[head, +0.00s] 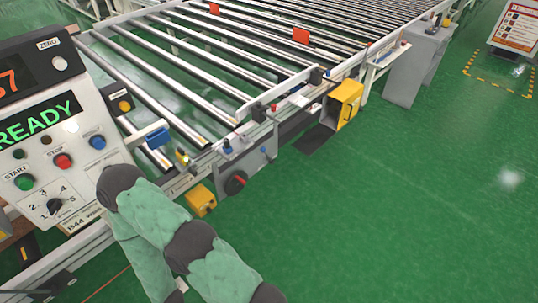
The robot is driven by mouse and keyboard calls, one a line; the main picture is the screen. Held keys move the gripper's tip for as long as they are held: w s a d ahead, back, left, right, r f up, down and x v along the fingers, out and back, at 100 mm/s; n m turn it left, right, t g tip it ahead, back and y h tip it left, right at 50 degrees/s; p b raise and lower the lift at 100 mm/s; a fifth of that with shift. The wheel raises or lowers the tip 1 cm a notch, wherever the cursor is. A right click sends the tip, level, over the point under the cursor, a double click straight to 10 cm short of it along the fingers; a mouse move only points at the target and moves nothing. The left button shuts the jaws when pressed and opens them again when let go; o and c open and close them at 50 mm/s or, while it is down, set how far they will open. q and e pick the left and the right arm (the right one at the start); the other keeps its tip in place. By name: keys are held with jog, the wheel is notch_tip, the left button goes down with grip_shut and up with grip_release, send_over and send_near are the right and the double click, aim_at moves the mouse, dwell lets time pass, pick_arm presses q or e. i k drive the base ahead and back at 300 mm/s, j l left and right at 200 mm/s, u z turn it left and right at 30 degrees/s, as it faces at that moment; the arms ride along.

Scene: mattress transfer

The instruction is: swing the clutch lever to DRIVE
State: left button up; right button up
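No part in the head view carries a readable DRIVE mark, so I cannot tell for sure which one is the clutch lever. A blue handle-like part (157,136) sticks out at the near end of the roller conveyor (215,150). A grey box with a red and black rotary knob (237,182) sits lower on the conveyor's side. A yellow box with a dark curved part (345,104) is farther along the side. My green padded arm with dark joints comes up from the bottom and covers part of the conveyor's near end. Neither gripper shows.
A control panel (92,172) at the left reads READY and has START and STOP buttons and a dial. A small yellow box (201,200) is low beside my arm. A grey cabinet (414,66) stands at the far right. The green floor (400,210) at right is clear.

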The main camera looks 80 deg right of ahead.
aim_at(271, 160)
jog(key=z, duration=2.6)
jog(key=i+l, duration=0.7)
jog(key=i, duration=0.15)
jog(key=i+l, duration=0.75)
jog(key=i, duration=0.15)
